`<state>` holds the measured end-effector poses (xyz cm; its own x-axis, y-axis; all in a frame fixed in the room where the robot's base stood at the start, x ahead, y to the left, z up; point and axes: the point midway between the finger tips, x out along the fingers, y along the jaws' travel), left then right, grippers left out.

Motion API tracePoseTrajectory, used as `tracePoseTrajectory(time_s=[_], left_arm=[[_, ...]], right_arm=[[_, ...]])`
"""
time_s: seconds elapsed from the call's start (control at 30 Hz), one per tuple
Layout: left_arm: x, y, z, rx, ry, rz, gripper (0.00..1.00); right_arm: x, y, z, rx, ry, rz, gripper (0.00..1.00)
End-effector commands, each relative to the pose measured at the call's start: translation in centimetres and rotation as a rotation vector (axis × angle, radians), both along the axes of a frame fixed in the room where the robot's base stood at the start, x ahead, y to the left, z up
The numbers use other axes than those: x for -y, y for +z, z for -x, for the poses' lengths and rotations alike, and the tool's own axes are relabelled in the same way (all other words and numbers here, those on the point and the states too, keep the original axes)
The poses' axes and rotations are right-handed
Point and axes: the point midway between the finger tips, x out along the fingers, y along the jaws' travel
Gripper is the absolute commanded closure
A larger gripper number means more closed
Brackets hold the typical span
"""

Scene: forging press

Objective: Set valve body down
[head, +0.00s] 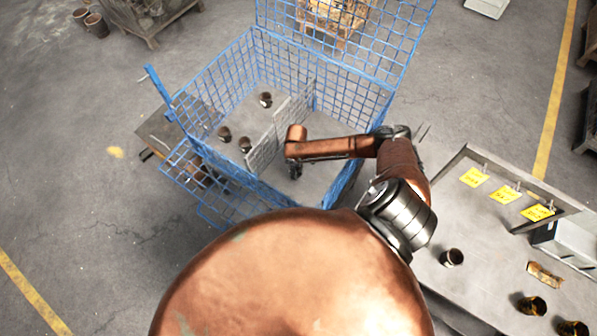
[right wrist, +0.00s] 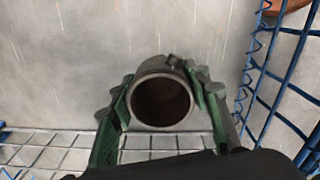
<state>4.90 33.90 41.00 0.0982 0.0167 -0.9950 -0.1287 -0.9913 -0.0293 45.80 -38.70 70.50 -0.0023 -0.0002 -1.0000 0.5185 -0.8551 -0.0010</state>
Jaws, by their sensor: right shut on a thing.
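The valve body (right wrist: 163,76) is a dark grey, round, hollow part with a small lug on its rim. In the right wrist view it sits between the green fingers of my right gripper (right wrist: 163,103), which is shut on it. In the head view my right gripper (head: 295,171) points down inside the right compartment of the blue wire crate (head: 372,75). The held part cannot be made out there. The grey crate floor shows behind the part, but I cannot tell whether they touch. My left gripper is not in view.
A wire divider (head: 268,152) splits the crate; three similar parts (head: 265,99) stand in its left compartment. The right compartment's visible floor is clear. A grey table (head: 445,285) at right holds several parts (head: 452,257) and yellow labels (head: 473,177).

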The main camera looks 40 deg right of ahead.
Motion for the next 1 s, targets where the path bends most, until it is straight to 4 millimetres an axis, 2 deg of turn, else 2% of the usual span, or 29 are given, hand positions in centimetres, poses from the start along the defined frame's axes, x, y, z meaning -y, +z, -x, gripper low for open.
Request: tracePoseTrajectory(time_s=[0.3, 0.77, 0.8, 1.0], left_arm=[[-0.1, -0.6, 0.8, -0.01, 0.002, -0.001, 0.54], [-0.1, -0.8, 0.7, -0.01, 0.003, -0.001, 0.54], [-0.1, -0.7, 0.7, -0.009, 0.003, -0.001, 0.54], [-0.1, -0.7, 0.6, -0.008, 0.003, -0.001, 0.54]], right_arm=[[-0.1, -3.9, -0.2, 0.002, -0.001, 0.0, 0.94], [0.0, -4.6, -0.1, 0.002, 0.0, 0.0, 0.94], [0.0, -4.6, 0.0, 0.001, 0.0, 0.0, 0.53], [0.0, -4.6, 0.0, 0.001, 0.0, -0.001, 0.39]])
